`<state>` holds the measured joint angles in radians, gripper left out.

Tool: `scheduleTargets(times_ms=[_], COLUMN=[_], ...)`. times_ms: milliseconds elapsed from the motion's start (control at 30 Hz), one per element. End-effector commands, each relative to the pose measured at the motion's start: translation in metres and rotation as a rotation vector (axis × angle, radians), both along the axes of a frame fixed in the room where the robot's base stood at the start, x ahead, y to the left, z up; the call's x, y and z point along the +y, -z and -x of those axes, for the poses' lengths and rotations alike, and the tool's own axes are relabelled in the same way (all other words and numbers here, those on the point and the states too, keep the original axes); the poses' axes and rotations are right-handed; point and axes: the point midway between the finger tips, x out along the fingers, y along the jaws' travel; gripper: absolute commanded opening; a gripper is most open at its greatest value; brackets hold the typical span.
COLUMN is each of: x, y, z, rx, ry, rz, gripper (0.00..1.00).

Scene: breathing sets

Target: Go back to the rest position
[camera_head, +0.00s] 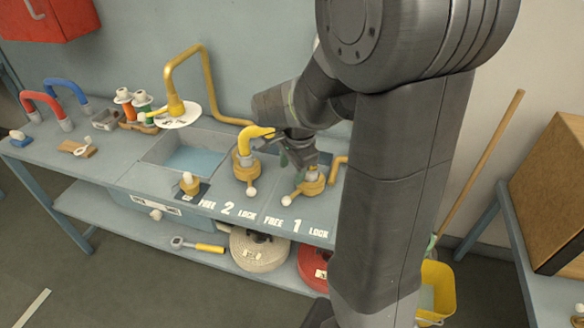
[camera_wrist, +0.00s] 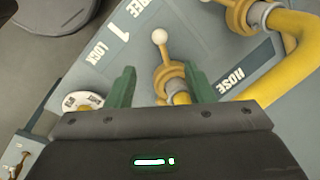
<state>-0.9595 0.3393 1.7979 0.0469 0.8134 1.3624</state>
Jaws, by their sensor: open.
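My gripper (camera_head: 298,160) is over the right part of the bench, just above the brass fitting (camera_head: 312,183) at the station marked 1. In the wrist view its two green fingers (camera_wrist: 162,85) stand apart. The same fitting (camera_wrist: 170,78), with a white ball-ended lever (camera_wrist: 160,37), shows between and just beyond them. I cannot tell whether the fingers touch it. Nothing is clearly held. My arm hides part of the bench's right side.
A yellow hose end (camera_head: 258,133) stands on the fitting at station 2. Left of it are a sink (camera_head: 150,160) and a tall yellow pipe (camera_head: 208,75). Hose rolls (camera_head: 258,250) lie on the lower shelf. A yellow bucket (camera_head: 440,285) and a broom stick (camera_head: 490,150) stand at right.

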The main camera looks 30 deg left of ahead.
Motion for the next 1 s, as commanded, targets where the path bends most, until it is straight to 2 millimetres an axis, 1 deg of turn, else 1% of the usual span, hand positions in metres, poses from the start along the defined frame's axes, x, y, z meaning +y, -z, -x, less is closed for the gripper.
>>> scheduleTargets(times_ms=[400, 533, 667, 1000], x=[0.0, 0.001, 0.003, 0.012], y=[0.001, 0.006, 0.021, 0.072], z=[0.0, 0.0, -0.001, -0.005], rx=[0.0, 0.002, 0.003, 0.004], ry=[0.0, 0.0, 0.0, 0.0], rz=[0.001, 0.002, 0.005, 0.006], gripper=[0.48, 0.48, 0.48, 0.48])
